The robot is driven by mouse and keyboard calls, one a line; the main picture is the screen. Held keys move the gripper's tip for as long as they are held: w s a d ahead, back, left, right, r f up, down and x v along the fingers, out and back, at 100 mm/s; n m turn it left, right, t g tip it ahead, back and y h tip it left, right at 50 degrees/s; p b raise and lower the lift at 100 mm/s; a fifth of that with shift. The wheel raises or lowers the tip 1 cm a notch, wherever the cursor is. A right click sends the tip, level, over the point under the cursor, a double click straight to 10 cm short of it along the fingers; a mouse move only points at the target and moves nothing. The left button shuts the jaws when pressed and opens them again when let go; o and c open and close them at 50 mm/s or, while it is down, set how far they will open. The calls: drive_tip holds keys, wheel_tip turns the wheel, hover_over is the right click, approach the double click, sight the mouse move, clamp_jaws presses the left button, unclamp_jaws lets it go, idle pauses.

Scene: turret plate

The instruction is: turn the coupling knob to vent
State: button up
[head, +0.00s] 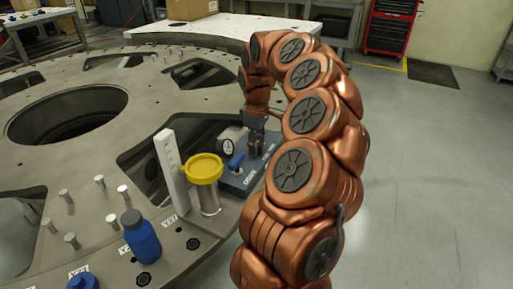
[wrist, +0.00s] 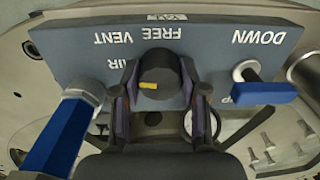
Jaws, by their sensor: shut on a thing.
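The coupling knob (wrist: 157,76) is dark and round, with a short yellow mark on its face, and stands on a blue-grey panel (wrist: 215,62). In the wrist view the mark lies nearly level, on the lower half of the knob. The labels FREE, VENT and AIR appear upside down beside the knob, and the mark does not clearly show which one it points at. My gripper (wrist: 159,90) is shut around the knob, one finger on each side. In the head view my gripper (head: 255,138) reaches down to the panel (head: 235,184) and hides the knob.
A blue lever (wrist: 262,93) by the DOWN and UP labels sits right of the knob in the wrist view; another blue handle (wrist: 62,135) sits left. In the head view, a gauge (head: 228,147), yellow-topped cylinder (head: 204,169), white upright block (head: 170,172) and blue bottle (head: 141,238) stand nearby.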

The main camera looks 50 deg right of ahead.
drive_tip(key=m+b, duration=0.4)
drive_tip(key=b, duration=0.1)
drive_tip(key=shift+f+m, duration=0.25)
drive_tip(key=shift+m, duration=0.15)
drive_tip(key=shift+r+m+b, duration=0.2)
drive_tip(key=shift+m+b, duration=0.75)
drive_tip(key=shift+m, duration=0.15)
drive_tip(key=o, duration=1.1)
drive_tip(key=shift+o, duration=0.2)
drive_tip(key=shift+r, duration=0.2)
drive_tip(key=shift+r, duration=3.65)
